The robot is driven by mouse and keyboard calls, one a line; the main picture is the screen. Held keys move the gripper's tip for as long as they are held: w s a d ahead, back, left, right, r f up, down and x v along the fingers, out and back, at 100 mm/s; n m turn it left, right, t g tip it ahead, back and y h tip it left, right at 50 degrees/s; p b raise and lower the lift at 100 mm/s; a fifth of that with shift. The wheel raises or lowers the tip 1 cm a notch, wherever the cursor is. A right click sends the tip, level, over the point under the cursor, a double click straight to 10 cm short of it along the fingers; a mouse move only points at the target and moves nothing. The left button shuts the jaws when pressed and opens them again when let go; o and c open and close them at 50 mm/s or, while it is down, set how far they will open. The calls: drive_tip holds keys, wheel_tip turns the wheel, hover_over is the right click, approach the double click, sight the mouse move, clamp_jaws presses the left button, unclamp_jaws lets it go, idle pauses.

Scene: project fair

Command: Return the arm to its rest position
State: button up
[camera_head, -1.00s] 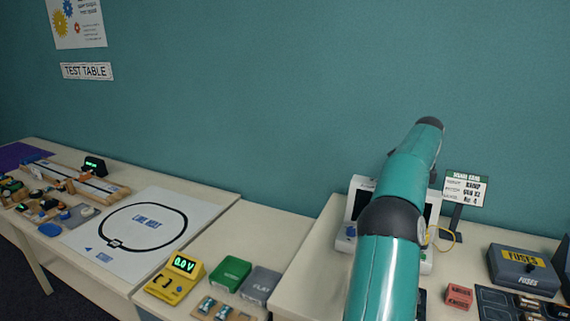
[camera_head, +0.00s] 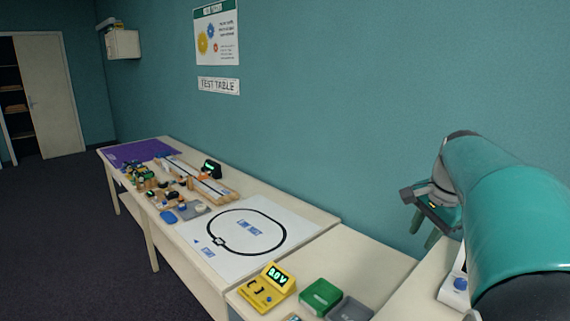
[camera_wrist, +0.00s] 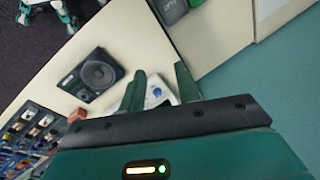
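My arm reaches in from the right side of the head view, teal with dark joints. My gripper (camera_head: 424,229) hangs at its end beside the teal wall, above the tables. In the wrist view my gripper (camera_wrist: 160,80) shows two green fingers standing apart with nothing held between them. Behind the fingers, farther off, is a white device (camera_wrist: 157,94) with a blue knob. Part of this device also shows below my arm in the head view (camera_head: 457,284).
The long table holds a yellow meter (camera_head: 266,287), a green box (camera_head: 320,297), a line mat (camera_head: 285,213) and a purple mat (camera_head: 130,154). A black box with a round grille (camera_wrist: 92,76) shows in the wrist view. Open floor (camera_head: 60,220) lies left.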

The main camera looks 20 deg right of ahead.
drive_tip(key=s+a+f+n+t, duration=0.15)
drive_tip(key=a+n, duration=0.25)
drive_tip(key=a, duration=0.5)
drive_tip(key=s+a+n+g, duration=0.1)
drive_tip(key=s+a+n, duration=0.25)
drive_tip(key=a, duration=0.55)
drive_tip(key=s+a+f+n+t, duration=0.2)
drive_tip(key=s+a+f+n, duration=0.5)
drive_tip(key=a, duration=0.4)
drive_tip(key=shift+s+a+f+n, duration=0.3)
drive_tip(key=shift+s+n, duration=0.35)
drive_tip(key=shift+n, duration=0.4)
